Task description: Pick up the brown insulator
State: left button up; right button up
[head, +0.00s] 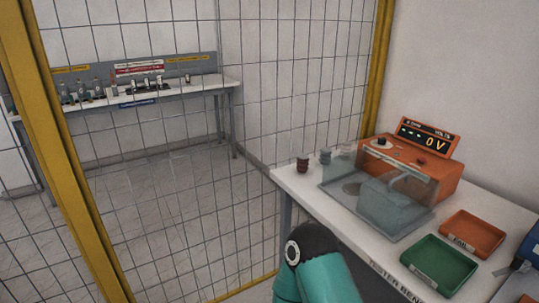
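The brown insulator (303,163) is small and stands upright near the back left corner of the white test bench (300,185). A grey insulator (325,156) stands just to its right, apart from it. A teal and black arm link of mine comes in at the bottom centre, in front of the bench's left edge. No gripper fingers show in the head view, so neither gripper can be placed relative to the brown insulator.
An orange tester (420,170) with a "0 V" display and a clear chamber (390,208) stands on the bench. An orange tray (472,232) and a green tray (438,265) lie at the front right. A yellow-framed mesh fence (190,130) stands left of the bench, with another table (200,86) behind it.

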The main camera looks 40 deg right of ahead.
aim_at(302, 167)
jog(key=z, duration=0.25)
jog(key=i, duration=1.15)
jog(key=z, duration=0.7)
